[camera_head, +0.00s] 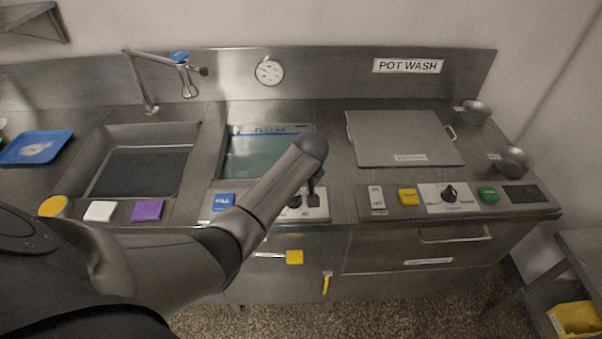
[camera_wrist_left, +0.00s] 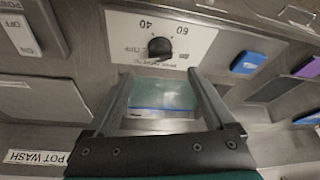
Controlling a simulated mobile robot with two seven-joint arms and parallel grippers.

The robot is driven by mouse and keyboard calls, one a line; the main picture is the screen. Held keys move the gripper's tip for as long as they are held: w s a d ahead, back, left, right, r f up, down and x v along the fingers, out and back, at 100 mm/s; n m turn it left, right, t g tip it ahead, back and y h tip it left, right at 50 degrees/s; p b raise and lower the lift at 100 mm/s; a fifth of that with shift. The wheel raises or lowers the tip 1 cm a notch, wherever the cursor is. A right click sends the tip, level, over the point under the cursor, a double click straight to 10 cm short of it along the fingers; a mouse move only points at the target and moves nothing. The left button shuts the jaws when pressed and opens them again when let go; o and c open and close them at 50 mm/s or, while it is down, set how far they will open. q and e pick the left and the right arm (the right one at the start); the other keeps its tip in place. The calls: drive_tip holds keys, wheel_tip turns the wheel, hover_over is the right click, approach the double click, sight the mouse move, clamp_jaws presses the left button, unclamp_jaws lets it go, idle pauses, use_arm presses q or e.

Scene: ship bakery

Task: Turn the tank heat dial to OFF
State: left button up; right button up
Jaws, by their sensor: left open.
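My left gripper (camera_wrist_left: 160,76) is open and empty. Its two fingertips lie just short of the knob, one to each side in the picture, with no clear contact. In the head view the gripper (camera_head: 315,187) is mostly hidden behind my wrist. My right gripper is not in view.
A blue button (camera_head: 223,201) sits left of the dial plate. A water-filled tank (camera_head: 255,155) lies behind it. To the right is another black knob (camera_head: 450,192) between yellow (camera_head: 408,196) and green (camera_head: 488,193) buttons. A yellow handle (camera_head: 327,284) hangs below the counter.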

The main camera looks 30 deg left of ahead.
use_arm(q)
drive_tip(key=shift+p+v, duration=0.3)
drive_tip(key=shift+v, duration=2.6)
